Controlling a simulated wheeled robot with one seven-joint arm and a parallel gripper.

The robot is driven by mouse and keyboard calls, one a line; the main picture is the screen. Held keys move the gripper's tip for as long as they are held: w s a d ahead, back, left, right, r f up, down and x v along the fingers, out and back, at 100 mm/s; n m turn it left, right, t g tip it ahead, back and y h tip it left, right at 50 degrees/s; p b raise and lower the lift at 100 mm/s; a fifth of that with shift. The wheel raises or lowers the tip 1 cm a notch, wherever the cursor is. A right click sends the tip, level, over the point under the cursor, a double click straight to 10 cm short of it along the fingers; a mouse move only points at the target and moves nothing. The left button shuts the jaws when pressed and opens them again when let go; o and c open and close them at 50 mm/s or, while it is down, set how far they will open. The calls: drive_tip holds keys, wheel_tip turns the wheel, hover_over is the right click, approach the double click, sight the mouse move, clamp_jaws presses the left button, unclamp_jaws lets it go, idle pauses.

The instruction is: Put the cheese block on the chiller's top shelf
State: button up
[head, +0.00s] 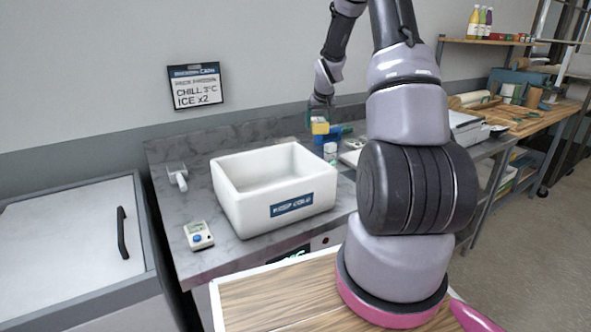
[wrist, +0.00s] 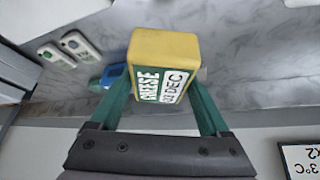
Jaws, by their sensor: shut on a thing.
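The cheese block (wrist: 166,55) is yellow with a green and white label reading "CHEESE" and a date. My gripper (wrist: 165,90) is shut on it, with one green finger on each side. In the head view, the cheese block (head: 320,127) is small, held above the grey counter behind the white cold box. My gripper (head: 320,116) points down there at the end of my arm. The chiller seems to be under the counter, where a small lit green display (head: 292,254) shows; its shelves are not visible.
The open white box (head: 240,218) stands on the counter, with a small meter (head: 198,235) and a grey handled tool (head: 177,177) to its left. A blue item (wrist: 108,76) lies behind the block. A lidded chest (head: 75,235) is at left. A wooden surface (head: 275,300) is in front.

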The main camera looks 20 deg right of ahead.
drive_tip(key=f, duration=0.1)
drive_tip(key=d, duration=0.1)
drive_tip(key=d+f, duration=0.1)
drive_tip(key=shift+w+d+f, duration=0.1)
drive_tip(key=shift+w+f, duration=0.15)
drive_tip(key=shift+f, duration=0.1)
drive_tip(key=f, duration=0.5)
drive_tip(key=shift+d+f, duration=0.25)
drive_tip(key=shift+f, duration=2.4)
drive_tip(key=shift+f, duration=0.1)
drive_tip(key=o, duration=1.5)
